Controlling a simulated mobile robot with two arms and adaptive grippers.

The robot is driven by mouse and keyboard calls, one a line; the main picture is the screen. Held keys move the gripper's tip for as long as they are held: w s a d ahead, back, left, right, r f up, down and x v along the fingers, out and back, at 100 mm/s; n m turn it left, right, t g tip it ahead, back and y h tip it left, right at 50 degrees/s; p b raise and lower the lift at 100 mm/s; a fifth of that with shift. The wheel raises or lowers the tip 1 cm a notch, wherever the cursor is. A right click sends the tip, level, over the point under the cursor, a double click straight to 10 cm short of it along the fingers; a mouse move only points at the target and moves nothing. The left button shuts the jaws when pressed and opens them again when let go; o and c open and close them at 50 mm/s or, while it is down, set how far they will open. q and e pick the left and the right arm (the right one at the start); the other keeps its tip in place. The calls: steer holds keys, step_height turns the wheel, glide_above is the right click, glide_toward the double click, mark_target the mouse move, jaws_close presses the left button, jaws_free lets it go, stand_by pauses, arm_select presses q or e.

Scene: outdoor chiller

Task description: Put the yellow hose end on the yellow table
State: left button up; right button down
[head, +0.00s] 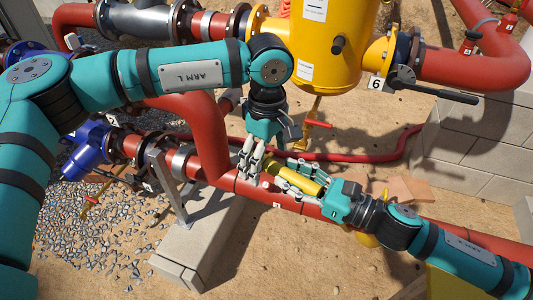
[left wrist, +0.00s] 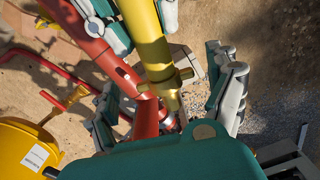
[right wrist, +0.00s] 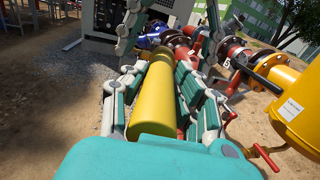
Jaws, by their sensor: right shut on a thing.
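The yellow hose end (head: 297,179) is a yellow cylinder with a brass fitting at its tip. My right gripper (head: 322,196) is shut on its yellow body, which also shows between the fingers in the right wrist view (right wrist: 158,92). My left gripper (head: 252,164) is open at the other end. In the left wrist view its fingers stand apart on both sides of the brass fitting (left wrist: 170,78); I cannot tell whether they touch it. A yellow flat surface (head: 452,284), possibly the yellow table, shows partly at the bottom right edge, behind my right arm.
A red pipe (head: 212,160) runs below both grippers. A yellow tank (head: 330,45) stands behind, with a black-handled valve (head: 432,88) beside it. A red hose (head: 350,157) lies on the sand. A concrete block (head: 195,245) supports the pipe. Bare sand lies in front.

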arm_select(q)
steer(key=c, duration=1.3)
arm_select(e)
steer(key=shift+s+r, duration=0.1)
arm_select(q)
steer(key=shift+r, duration=0.1)
steer(key=shift+c, duration=0.6)
arm_select(e)
steer(key=c, duration=0.9)
jaws_free()
steer(key=shift+c, duration=0.2)
